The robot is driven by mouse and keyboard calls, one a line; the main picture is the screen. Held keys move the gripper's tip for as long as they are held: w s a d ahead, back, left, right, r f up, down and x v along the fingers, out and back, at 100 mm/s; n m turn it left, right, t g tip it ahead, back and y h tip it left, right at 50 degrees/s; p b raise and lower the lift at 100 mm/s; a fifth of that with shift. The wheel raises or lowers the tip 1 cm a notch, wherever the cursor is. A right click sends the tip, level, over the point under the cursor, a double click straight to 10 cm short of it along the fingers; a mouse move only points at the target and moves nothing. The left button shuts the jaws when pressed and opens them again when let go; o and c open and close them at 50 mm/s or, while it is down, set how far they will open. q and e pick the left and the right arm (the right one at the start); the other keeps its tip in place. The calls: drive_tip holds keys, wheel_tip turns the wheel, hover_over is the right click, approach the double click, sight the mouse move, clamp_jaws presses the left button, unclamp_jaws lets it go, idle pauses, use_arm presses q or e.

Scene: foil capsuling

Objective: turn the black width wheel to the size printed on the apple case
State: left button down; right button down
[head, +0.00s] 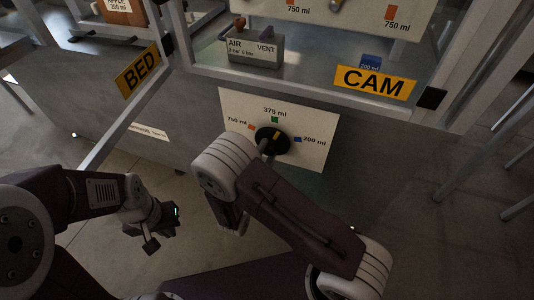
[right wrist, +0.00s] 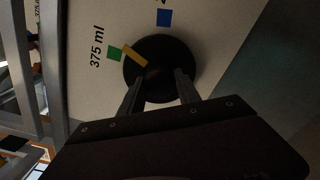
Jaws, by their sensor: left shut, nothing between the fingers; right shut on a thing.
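The black width wheel (head: 264,131) sits on a white dial plate (head: 315,151) with marks for 750 ml, 375 ml and 200 ml. Its yellow pointer (right wrist: 134,57) lies close to the green 375 ml mark (right wrist: 114,54), slightly toward the blue mark (right wrist: 164,18). My right gripper (right wrist: 160,85) is shut on the wheel, one finger on each side. The apple case (head: 124,14), brown with a white label, is at the top left; the label's number is too small to read surely. My left gripper (head: 154,240) is shut and empty, low and left of the plate.
Yellow BED (head: 138,71) and CAM (head: 375,82) signs hang on the metal frame. Floor around my left gripper is clear.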

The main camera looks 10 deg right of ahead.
drive_tip(key=m+b, duration=0.1)
drive_tip(key=m, duration=0.1)
drive_tip(key=shift+f+m, duration=0.2)
drive_tip(key=shift+m, duration=0.2)
drive_tip(key=m+b, duration=0.2)
drive_tip(key=shift+m+b, duration=0.35)
drive_tip(key=shift+m, duration=0.05)
drive_tip(key=m+b, duration=0.3)
drive_tip(key=shift+r+m+b, duration=0.15)
drive_tip(key=shift+m+b, duration=0.95)
drive_tip(key=shift+b, duration=0.2)
drive_tip(key=c, duration=0.9)
unclamp_jaws()
drive_tip(key=shift+r, duration=0.1)
drive_tip(key=shift+o, duration=0.2)
drive_tip(key=shift+s+a, duration=0.1)
